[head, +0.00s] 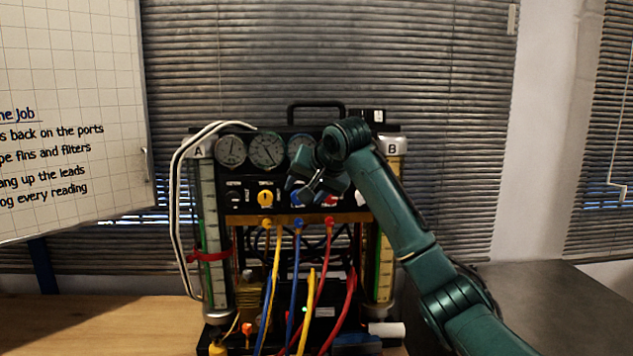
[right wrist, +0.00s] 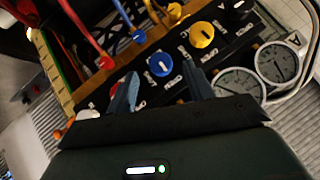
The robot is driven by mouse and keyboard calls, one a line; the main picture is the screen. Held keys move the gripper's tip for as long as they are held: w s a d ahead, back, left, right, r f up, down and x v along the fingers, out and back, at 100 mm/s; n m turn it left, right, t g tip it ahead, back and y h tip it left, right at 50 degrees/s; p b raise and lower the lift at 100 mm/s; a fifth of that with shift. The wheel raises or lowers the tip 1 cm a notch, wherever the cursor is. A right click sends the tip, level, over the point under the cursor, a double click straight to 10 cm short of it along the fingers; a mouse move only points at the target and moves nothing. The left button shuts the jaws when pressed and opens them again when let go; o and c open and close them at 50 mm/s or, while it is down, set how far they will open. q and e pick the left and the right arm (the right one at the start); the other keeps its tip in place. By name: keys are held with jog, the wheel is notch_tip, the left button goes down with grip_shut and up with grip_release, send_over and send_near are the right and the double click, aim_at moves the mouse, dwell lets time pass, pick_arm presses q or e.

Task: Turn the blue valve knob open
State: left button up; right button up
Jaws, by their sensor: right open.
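The blue valve knob (right wrist: 161,64) shows whole in the right wrist view, on the black panel between the yellow knob (right wrist: 202,35) and the red knob (right wrist: 116,88). A pale pointer mark is on its face. My right gripper (right wrist: 162,78) is open, with one finger on each side of the blue knob in that view. Whether the fingers touch it I cannot tell. In the head view my right gripper (head: 297,191) is in front of the panel and covers most of the blue knob. My left gripper is not in view.
Round gauges (head: 267,150) sit above the knobs. Yellow, blue and red hoses (head: 294,275) hang from ports below them. Clear columns A (head: 209,220) and B (head: 386,260) flank the rig. White leads (head: 176,215) loop at left. The wooden bench (head: 90,320) at left is clear.

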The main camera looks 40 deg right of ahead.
jog(key=b+v, duration=0.1)
jog(key=v, duration=0.6)
jog(key=shift+s+r, duration=0.2)
jog(key=s+a+f+n+g, duration=0.15)
jog(key=a+f, duration=0.25)
jog(key=f, duration=0.6)
jog(key=s+a+f+n+g+y, duration=0.1)
jog(key=s+a+f+n, duration=0.3)
jog(key=f, duration=0.7)
jog(key=s+a+f+n+g, duration=0.1)
jog(key=a+f, duration=0.4)
jog(key=f, duration=0.5)
jog(key=s+a+f+n+g, duration=0.25)
jog(key=s+f, duration=0.55)
jog(key=s, duration=0.5)
jog(key=s+a+f+n+g, duration=0.1)
jog(key=s+a+f, duration=0.2)
jog(key=s+f, duration=0.7)
jog(key=w+a+f+n+t+y, duration=0.1)
jog(key=w+a+f+t+y, duration=0.1)
jog(key=a+f+t, duration=0.3)
jog(key=shift+w+a+t+y, duration=0.35)
jog(key=shift+a+t+y, duration=0.25)
jog(key=shift+t, duration=0.4)
